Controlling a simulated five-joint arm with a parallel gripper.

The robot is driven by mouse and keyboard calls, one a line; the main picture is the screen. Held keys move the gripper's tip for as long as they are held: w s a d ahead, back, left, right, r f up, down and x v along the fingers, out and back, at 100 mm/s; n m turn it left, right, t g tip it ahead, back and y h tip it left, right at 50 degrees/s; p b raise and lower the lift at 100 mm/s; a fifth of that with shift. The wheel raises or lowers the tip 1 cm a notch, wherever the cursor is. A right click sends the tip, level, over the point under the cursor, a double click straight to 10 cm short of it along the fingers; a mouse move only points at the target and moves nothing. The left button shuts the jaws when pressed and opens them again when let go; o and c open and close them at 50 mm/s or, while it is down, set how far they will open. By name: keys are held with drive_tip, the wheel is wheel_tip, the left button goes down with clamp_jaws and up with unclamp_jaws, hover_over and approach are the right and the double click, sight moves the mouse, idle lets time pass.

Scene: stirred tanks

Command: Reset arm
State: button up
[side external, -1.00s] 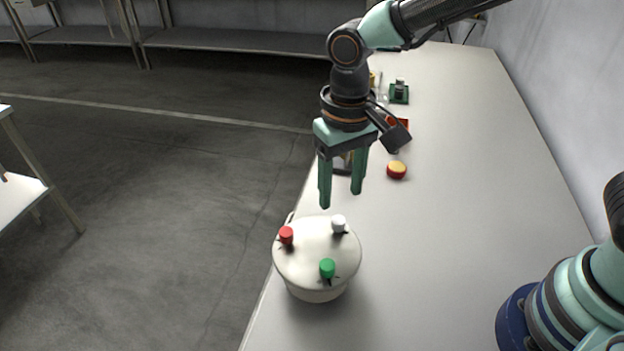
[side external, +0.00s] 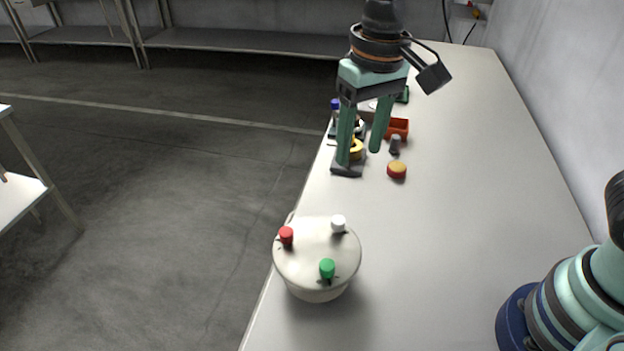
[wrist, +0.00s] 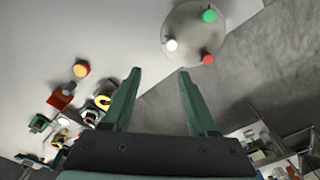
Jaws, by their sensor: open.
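My gripper (side external: 363,160) is open and empty above the bench, its two green fingers pointing down and well apart. In the wrist view my gripper (wrist: 158,72) also has nothing between its fingers. The round white tank (side external: 317,262) stands near the bench's left edge, in front of and apart from my gripper. Red (side external: 286,235), white (side external: 338,223) and green (side external: 327,268) knobs stand on its lid. The tank also shows in the wrist view (wrist: 190,35), beyond the fingertips.
A red and yellow button (side external: 397,170), a small grey piece (side external: 394,145) and an orange tray (side external: 398,127) lie behind the tank. A dark-based item with a yellow ring (side external: 357,153) is partly hidden by my fingers. The bench (side external: 470,190) is clear at the right.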

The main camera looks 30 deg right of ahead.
drive_tip(key=s+d+r+t, duration=0.1)
drive_tip(key=s+d+t, duration=0.1)
drive_tip(key=d, duration=0.6)
drive_tip(key=s+d+r+t, duration=0.1)
drive_tip(key=s+d+t, duration=0.1)
drive_tip(key=d, duration=0.7)
drive_tip(key=shift+s+r+t, duration=0.35)
drive_tip(key=shift+t, duration=0.05)
